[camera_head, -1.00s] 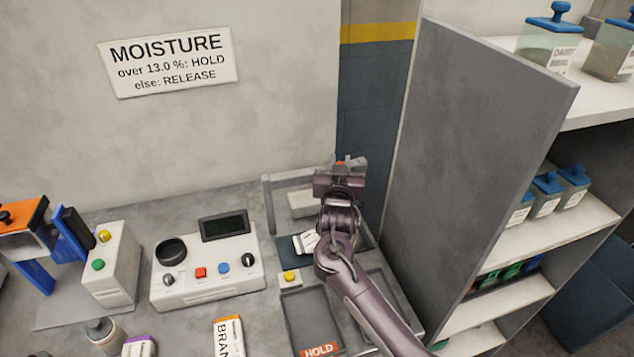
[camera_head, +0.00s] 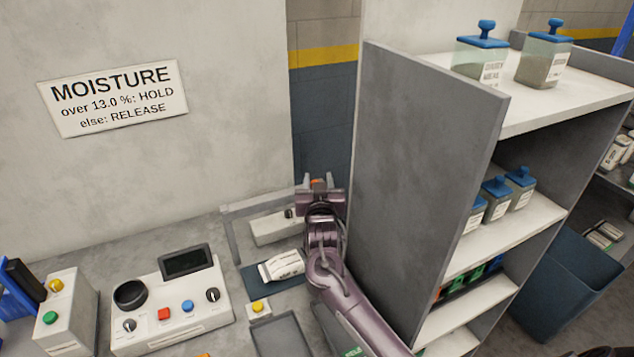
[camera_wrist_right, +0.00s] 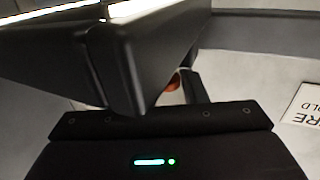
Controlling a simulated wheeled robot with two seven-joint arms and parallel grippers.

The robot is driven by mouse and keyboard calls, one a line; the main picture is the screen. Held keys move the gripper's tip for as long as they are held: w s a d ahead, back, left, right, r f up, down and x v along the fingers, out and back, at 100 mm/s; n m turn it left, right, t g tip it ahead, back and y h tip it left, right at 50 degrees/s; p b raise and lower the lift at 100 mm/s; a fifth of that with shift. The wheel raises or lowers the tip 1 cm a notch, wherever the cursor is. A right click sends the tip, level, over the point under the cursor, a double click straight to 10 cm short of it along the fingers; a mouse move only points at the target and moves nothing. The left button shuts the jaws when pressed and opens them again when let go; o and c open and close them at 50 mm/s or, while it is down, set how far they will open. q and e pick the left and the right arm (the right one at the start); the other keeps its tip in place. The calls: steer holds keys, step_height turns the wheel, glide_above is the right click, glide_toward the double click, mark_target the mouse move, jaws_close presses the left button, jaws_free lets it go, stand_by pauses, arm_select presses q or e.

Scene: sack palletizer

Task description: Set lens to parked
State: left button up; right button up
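I cannot clearly make out a lens or a parked mark. My right gripper (camera_head: 318,181) is at the back of the bench, by a grey frame (camera_head: 231,238). Its fingers stand apart, with a small orange-red part (camera_head: 318,184) between them. That part also shows in the right wrist view (camera_wrist_right: 173,83), mostly hidden behind dark blocks; whether the fingers touch it is unclear. A pale box (camera_head: 270,229) with a dark knob (camera_head: 289,213) sits under the frame, left of the gripper. My left gripper is not in view.
A grey shelf side panel (camera_head: 425,190) stands close to the right of my arm. A white packet (camera_head: 281,265) lies on a dark mat in front of the frame. A control box (camera_head: 172,305) with buttons and knobs stands to the left. A moisture sign (camera_head: 115,98) hangs on the wall.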

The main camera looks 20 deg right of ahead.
steer(key=shift+a, duration=0.15)
steer(key=shift+s+a+f, duration=0.1)
steer(key=shift+s+a, duration=0.1)
steer(key=shift+s, duration=0.15)
steer(key=b+v, duration=0.2)
steer(key=v, duration=0.4)
steer(key=shift+s+d, duration=0.1)
steer(key=shift+s, duration=0.45)
